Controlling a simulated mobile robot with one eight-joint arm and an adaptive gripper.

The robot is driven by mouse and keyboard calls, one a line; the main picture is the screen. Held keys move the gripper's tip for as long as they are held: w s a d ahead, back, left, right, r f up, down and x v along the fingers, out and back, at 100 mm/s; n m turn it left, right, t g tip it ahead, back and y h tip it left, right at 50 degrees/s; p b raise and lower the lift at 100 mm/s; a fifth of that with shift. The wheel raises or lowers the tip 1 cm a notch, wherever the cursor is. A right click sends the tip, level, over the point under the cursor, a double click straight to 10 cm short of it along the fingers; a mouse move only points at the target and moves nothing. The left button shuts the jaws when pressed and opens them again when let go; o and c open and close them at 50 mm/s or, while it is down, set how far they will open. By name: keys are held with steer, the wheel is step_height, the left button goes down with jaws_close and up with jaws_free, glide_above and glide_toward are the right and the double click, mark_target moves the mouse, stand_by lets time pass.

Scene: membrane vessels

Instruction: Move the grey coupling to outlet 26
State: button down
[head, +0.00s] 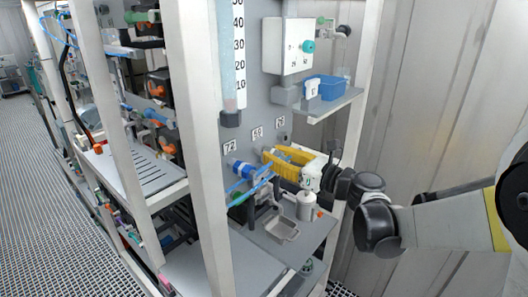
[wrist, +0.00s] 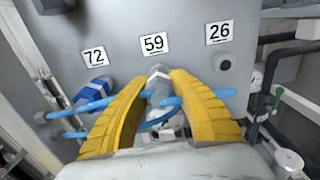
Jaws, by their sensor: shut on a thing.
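The grey coupling (wrist: 158,78) is between my gripper's yellow fingers (wrist: 164,92) in the wrist view, below the label 59 (wrist: 154,43). My gripper is shut on it. A light blue hose (wrist: 165,112) shows just below the coupling. I cannot tell whether the coupling touches the panel. Outlet 26 (wrist: 224,64) is a dark round fitting under the label 26 (wrist: 219,32), with no coupling on it. In the head view my gripper (head: 283,160) is in front of the panel and hides the coupling's details.
A blue-banded coupling (wrist: 94,91) with light blue hoses is at label 72 (wrist: 94,57). Dark pipes (wrist: 280,62) run right of outlet 26. In the head view, a shelf with a blue bin (head: 326,88) is above, and a metal tray (head: 282,229) and white canister (head: 306,206) are below.

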mark_target(285, 160)
steer(key=shift+v, duration=2.4)
